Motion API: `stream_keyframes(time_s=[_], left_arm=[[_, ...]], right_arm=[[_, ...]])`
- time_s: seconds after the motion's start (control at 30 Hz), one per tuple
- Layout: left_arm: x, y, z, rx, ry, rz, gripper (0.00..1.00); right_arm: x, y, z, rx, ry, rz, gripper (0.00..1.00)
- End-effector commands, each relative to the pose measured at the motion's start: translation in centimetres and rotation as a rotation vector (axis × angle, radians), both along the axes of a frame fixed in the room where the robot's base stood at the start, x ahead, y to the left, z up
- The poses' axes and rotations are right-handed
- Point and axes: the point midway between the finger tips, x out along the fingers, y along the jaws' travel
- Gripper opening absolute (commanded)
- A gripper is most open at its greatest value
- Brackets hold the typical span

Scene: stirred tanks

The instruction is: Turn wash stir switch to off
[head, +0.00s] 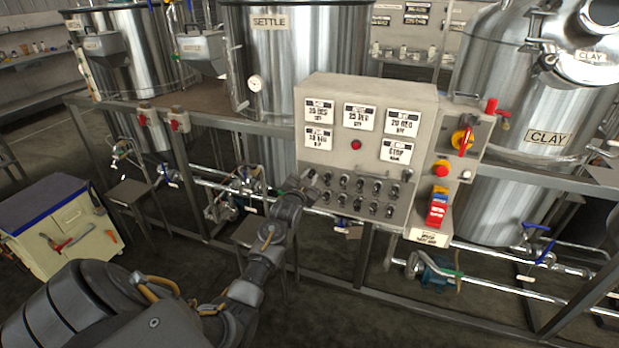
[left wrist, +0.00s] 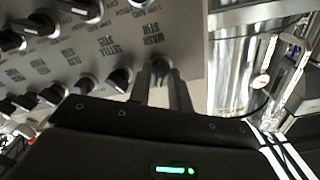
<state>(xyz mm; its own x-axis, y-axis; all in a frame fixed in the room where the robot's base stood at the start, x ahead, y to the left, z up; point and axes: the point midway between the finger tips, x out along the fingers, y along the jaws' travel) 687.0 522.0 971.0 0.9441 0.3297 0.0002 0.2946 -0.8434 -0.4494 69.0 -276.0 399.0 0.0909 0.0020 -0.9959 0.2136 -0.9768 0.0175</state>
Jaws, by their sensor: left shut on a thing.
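The grey control panel (head: 345,160) stands in the middle of the head view with two rows of black rotary switches under its display cards. My left gripper (head: 311,179) reaches up from below to the left end of the upper row and hides the switch there. In the left wrist view, my left gripper (left wrist: 161,72) is shut on a dark switch knob beside an upside-down label that reads as wash stir (left wrist: 152,44). The knob is mostly covered by the fingers, so I cannot tell its setting. My right gripper is in neither view.
Another switch knob (left wrist: 121,78) sits close beside my fingers. A red-and-yellow rotary handle (head: 463,140) and a red button (head: 441,168) are on the panel's right. Steel tanks, including the clay tank (head: 490,110), stand behind. A cream cabinet (head: 75,215) stands left.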

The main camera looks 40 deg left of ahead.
Motion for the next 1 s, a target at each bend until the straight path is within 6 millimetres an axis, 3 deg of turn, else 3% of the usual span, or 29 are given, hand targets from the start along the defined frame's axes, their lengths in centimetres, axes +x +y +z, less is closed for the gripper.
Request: stream_keyframes(time_s=[0.27, 1.0], left_arm=[[0.0, 0.0, 0.1, -0.135, -0.046, 0.000, 0.00], [0.0, 0.2, 0.1, -0.751, -0.261, 0.000, 0.00]], right_arm=[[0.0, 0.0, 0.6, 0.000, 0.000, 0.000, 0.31], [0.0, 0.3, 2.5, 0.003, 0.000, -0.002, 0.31]])
